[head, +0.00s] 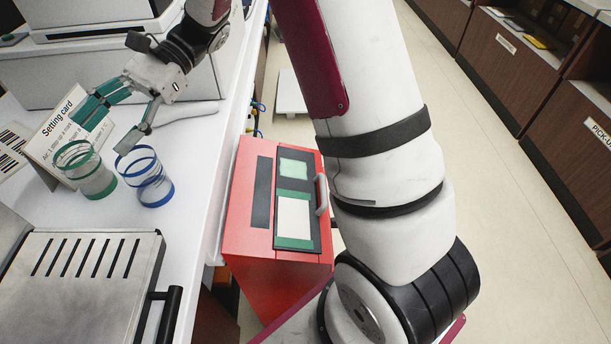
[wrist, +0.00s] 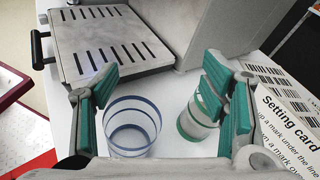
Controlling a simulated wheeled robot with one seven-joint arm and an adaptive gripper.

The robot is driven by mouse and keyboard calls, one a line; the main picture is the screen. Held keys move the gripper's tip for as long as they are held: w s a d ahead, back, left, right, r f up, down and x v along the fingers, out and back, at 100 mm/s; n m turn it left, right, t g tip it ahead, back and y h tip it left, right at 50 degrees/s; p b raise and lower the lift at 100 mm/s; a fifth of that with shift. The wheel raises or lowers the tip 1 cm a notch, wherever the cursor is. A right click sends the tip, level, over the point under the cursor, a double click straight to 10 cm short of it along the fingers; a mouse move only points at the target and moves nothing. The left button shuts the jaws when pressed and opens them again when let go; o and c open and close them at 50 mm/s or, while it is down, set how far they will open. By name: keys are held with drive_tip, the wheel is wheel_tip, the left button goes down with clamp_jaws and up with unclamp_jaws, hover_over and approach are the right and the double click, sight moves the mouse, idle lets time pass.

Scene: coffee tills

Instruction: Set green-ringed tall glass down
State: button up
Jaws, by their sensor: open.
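The green-ringed glass (head: 90,172) is clear with green bands and stands on the white counter in front of the setting card. It also shows in the wrist view (wrist: 196,122), partly behind my right-hand finger. A blue-ringed clear glass (head: 149,180) stands close beside it, to its right in the head view. In the wrist view the blue-ringed glass (wrist: 132,128) is near the left finger. My gripper (head: 110,125) is open, its teal-padded fingers wide apart just behind the glasses. In the wrist view my gripper (wrist: 158,85) holds nothing between its fingers.
The setting card (head: 65,130) leans behind the green-ringed glass. A slotted metal machine (head: 85,270) with a black handle stands at the near end of the counter (head: 190,180). A white till stands behind my gripper. A red cabinet (head: 245,235) is beside the counter.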

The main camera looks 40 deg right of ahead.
drive_tip(key=s+d+r+n+t+h, duration=0.1)
drive_tip(key=s+d+r+n+h, duration=0.2)
drive_tip(key=s, duration=0.6)
drive_tip(key=s+d+r+n+h, duration=0.1)
drive_tip(key=s+d+n+h, duration=0.3)
drive_tip(key=s, duration=0.5)
drive_tip(key=s+d+f+n+t+h, duration=0.2)
drive_tip(key=s+d+n+t+h, duration=0.2)
drive_tip(key=s+d+h, duration=0.3)
drive_tip(key=s+d, duration=0.3)
drive_tip(key=s, duration=0.2)
drive_tip(key=shift+d+f+n+t, duration=0.15)
drive_tip(key=shift+f+n+t, duration=0.15)
drive_tip(key=shift+f+n, duration=0.1)
wheel_tip(320, 180, up, 18)
drive_tip(key=t+p, duration=0.3)
drive_tip(key=p, duration=1.3)
